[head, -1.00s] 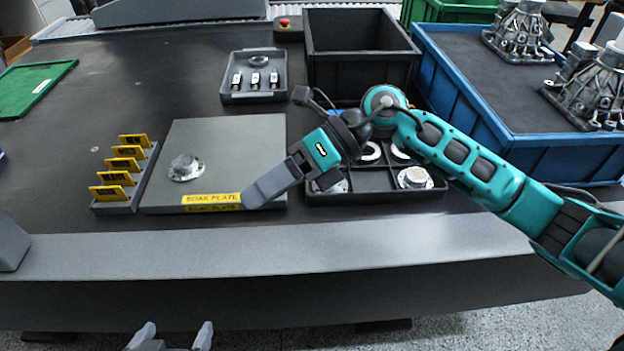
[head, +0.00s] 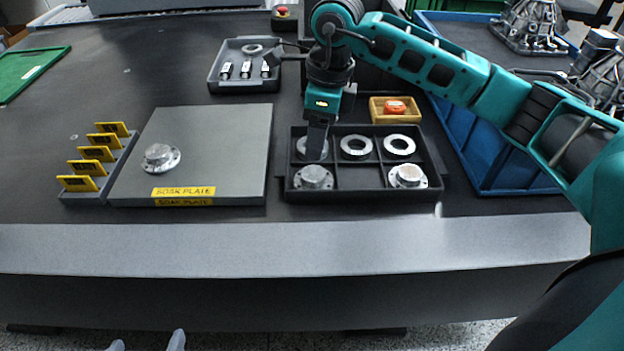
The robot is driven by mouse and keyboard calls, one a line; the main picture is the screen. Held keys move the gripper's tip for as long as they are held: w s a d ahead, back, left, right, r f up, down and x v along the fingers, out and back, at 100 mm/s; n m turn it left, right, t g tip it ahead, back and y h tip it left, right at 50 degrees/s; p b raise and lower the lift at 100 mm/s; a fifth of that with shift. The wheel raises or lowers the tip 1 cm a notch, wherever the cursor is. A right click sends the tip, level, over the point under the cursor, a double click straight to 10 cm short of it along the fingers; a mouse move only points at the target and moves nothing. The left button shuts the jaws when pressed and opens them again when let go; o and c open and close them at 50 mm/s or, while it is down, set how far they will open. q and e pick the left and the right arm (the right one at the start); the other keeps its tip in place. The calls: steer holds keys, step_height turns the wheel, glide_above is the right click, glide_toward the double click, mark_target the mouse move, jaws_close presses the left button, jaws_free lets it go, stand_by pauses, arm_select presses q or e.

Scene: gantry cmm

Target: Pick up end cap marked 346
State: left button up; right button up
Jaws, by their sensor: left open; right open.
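The dark divided tray (head: 442,190) holds silvery flanged end caps at front left (head: 314,178) and front right (head: 408,177). Two flat rings sit in its back middle (head: 356,147) and back right (head: 399,145) compartments. Another silvery part in the back left compartment is partly hidden by my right gripper (head: 316,155), which points down over it, seen edge-on and open. Whether it touches the part I cannot tell. One more end cap (head: 160,157) stands on the grey soak plate (head: 225,135). No number 346 is legible. My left gripper (head: 146,344) is open and empty at the bottom edge.
A rack of yellow tags (head: 118,160) stands left of the plate. A small grey tray (head: 228,86) with several tagged pieces lies behind it. A wooden box (head: 378,118) with an orange-red item is behind the divided tray. A blue bin (head: 480,165) is at right.

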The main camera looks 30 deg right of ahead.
mark_target(313, 173)
steer(key=f, duration=0.3)
steer(key=shift+w+a+f, duration=0.15)
steer(key=shift+a+f, duration=0.05)
steer(key=shift+f, duration=0.05)
step_height(313, 173, down, 5)
steer(key=shift+r+b, duration=0.2)
steer(key=shift+b, duration=0.6)
steer(key=shift+a+f, duration=0.1)
steer(key=shift+f, duration=0.3)
steer(key=shift+c, duration=0.3)
steer(key=shift+r, duration=0.1)
steer(key=c, duration=0.9)
